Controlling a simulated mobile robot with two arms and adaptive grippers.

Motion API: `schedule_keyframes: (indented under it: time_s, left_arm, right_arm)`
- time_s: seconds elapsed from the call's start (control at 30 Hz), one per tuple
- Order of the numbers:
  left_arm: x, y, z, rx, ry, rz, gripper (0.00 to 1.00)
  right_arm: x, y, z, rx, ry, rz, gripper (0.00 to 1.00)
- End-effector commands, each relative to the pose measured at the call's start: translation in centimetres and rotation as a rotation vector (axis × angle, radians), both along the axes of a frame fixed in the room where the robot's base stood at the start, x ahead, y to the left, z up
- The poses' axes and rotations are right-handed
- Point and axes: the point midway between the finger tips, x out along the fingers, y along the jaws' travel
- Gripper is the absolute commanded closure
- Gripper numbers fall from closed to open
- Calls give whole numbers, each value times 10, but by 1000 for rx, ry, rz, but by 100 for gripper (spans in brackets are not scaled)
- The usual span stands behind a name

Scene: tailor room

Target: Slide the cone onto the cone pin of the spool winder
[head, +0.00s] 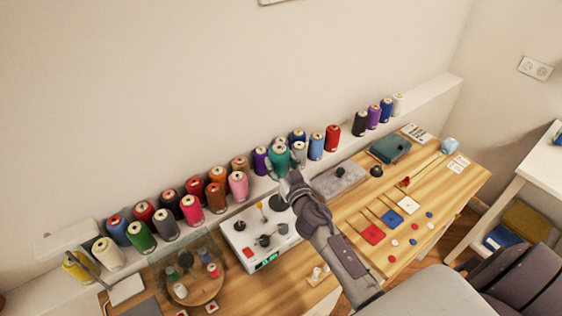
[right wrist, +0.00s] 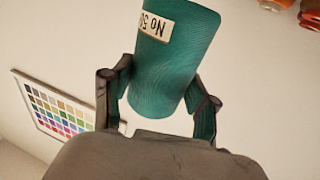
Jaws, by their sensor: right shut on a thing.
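A teal cone (head: 278,160) is in my right gripper (head: 290,178), above the table and near the row of cones on the ledge. In the right wrist view the cone (right wrist: 172,75) carries a white "No 50" label and sits between the two fingers (right wrist: 160,105), which are shut on it. The spool winder (head: 240,240) is a white box with a green display, dark knobs and a thin upright pin with a yellow tip (head: 262,208). It stands below and left of the cone, apart from it. I cannot tell for certain which part is the cone pin. My left gripper is out of view.
Coloured cones line the wall ledge (head: 440,95), close behind the held cone. A round wooden tray (head: 196,290) with small spools is left of the winder.

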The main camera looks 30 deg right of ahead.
Motion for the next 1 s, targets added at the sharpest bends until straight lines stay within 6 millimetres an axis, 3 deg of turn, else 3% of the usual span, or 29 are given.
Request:
schedule_keyframes:
  time_s: [0.53,1.0]
  left_arm:
    - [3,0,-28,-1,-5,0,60]
    - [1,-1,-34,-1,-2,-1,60]
  right_arm:
    - [0,0,-30,1,-1,0,82]
    - [0,0,-35,0,-1,1,82]
